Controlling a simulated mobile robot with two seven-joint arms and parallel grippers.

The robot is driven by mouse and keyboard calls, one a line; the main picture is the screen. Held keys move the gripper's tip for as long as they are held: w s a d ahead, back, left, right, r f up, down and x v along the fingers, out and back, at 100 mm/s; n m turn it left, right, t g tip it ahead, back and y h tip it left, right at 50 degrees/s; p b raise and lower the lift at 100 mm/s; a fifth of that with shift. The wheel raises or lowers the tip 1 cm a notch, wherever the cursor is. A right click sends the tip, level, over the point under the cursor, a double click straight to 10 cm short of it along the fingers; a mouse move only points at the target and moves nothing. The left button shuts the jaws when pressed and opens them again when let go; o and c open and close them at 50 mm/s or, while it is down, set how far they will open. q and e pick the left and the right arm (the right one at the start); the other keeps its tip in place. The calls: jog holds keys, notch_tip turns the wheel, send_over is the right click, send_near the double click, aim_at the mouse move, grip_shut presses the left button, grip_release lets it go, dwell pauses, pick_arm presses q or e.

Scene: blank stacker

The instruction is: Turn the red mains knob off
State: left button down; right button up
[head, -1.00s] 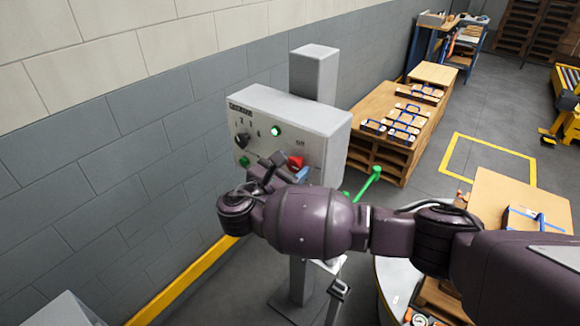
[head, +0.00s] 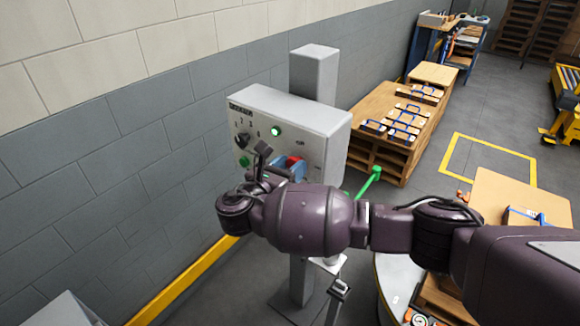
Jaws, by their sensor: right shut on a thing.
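The red mains knob (head: 293,160) is on the front of the grey control box (head: 290,110), right of the green lamp (head: 276,131). Only a little of its red shows between the blue fingers of my right gripper (head: 288,167). The right gripper is shut on the knob, reaching up to the panel from below. The fingers hide most of the knob, so its exact angle cannot be told. The panel lettering near it is too small to read. My left gripper is not in view.
A black selector knob (head: 242,140) and a green button (head: 244,162) are on the panel's left side. A grey post (head: 314,72) carries the box. The brick wall is behind and left. Pallets with boxes (head: 390,128) and a green handle (head: 368,181) are to the right.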

jog(key=n, duration=0.3)
jog(key=shift+n, duration=0.4)
jog(key=n, duration=1)
jog(key=shift+w+a+f, duration=0.1)
jog(key=shift+f, duration=0.1)
jog(key=shift+n, duration=0.3)
jog(key=o, duration=0.9)
